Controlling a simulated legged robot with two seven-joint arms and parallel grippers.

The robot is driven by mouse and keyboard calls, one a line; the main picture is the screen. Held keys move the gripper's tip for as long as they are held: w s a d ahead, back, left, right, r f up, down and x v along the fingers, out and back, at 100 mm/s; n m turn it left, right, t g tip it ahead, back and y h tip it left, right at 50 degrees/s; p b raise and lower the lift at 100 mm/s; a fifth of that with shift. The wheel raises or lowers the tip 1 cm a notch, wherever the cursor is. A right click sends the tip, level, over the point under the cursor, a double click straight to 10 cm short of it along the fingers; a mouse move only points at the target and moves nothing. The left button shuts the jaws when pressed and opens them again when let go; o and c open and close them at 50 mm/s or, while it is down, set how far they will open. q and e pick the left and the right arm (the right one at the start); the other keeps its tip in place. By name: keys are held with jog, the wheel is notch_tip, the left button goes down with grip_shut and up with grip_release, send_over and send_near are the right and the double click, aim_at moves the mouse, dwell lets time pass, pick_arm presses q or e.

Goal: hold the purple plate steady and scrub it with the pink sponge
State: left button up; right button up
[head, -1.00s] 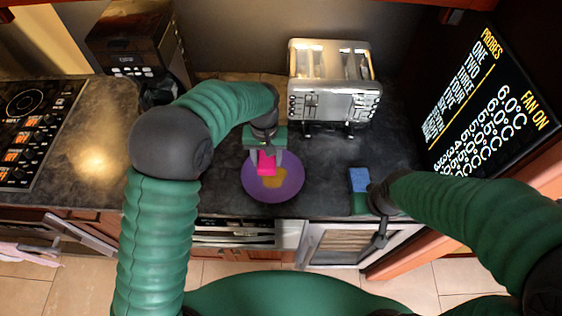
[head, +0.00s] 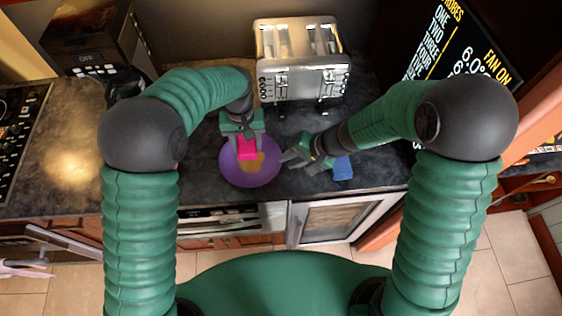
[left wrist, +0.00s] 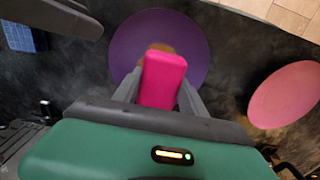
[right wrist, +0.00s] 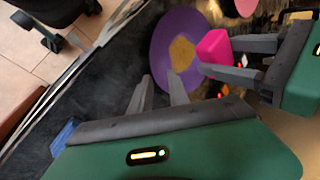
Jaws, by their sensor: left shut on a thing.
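The purple plate (head: 262,172) lies on the dark counter with a brown patch (head: 252,165) on it. My left gripper (head: 245,141) is shut on the pink sponge (head: 247,150) over the plate's upper part. The sponge also shows between the fingers in the left wrist view (left wrist: 162,80), covering part of the brown patch. I cannot tell whether the sponge presses on the plate. My right gripper (head: 291,158) is open and empty just right of the plate's rim. In the right wrist view its two fingers (right wrist: 160,90) point toward the plate (right wrist: 163,38), apart from each other.
A blue sponge (head: 342,168) lies on the counter right of the plate, partly under my right arm. A pink disc-like plate (left wrist: 287,95) lies beside the purple plate in the left wrist view. A toaster (head: 300,65) stands behind. The counter's front edge is close.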

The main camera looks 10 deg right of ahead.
aim_at(276, 167)
jog(key=x, duration=0.6)
jog(key=shift+w+d+f, duration=0.2)
jog(key=shift+f, duration=0.25)
jog(key=shift+w+a+f, duration=0.1)
jog(key=shift+a+f, duration=0.1)
jog(key=shift+a, duration=0.5)
jog(key=shift+d+f, duration=0.1)
jog(key=shift+d, duration=0.2)
grip_shut()
jog(key=shift+c, duration=0.7)
grip_release()
jog(key=shift+d, duration=0.1)
jog(key=o, duration=0.5)
jog(key=shift+a, duration=0.2)
jog(key=shift+d, duration=0.1)
